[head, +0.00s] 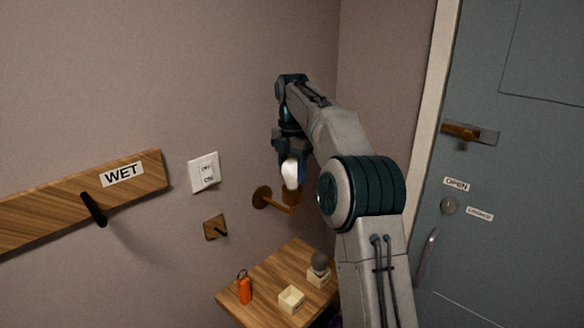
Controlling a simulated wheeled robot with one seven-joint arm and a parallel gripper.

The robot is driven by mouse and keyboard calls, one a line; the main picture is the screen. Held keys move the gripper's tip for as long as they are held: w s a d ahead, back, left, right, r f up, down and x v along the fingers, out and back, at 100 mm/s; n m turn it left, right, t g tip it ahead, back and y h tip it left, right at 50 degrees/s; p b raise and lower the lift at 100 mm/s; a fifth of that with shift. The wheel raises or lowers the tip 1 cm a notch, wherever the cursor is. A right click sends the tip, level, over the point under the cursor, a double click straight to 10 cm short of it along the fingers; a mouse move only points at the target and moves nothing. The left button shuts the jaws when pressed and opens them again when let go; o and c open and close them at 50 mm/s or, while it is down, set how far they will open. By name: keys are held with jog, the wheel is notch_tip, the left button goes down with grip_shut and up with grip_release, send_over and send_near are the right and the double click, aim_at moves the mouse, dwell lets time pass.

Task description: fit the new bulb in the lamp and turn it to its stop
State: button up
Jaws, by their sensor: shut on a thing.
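The white bulb (291,174) is upright in my gripper (291,160), which points down and is shut on it. The lamp is a brass wall fitting with a round wall plate (261,197), a short arm and a socket (294,197) at its outer end. The bulb's lower end meets the socket's top in the picture. Its base is hidden, so I cannot tell how deep it sits or whether it is threaded in. My arm comes from the right and covers part of the wall behind.
Below, a wooden shelf (262,285) holds an orange key-fob-like object (245,289), an empty pale box (291,299) and a dark grey bulb (320,262) in another pale box. A switch (204,172), wooden hook (215,228) and WET board (60,205) are left; a door (520,200) is right.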

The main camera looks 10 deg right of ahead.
jog(key=shift+r+m+p, duration=0.1)
jog(key=shift+m+p, duration=0.35)
jog(key=shift+m, duration=0.75)
jog(key=o, duration=1)
jog(key=shift+o, duration=0.2)
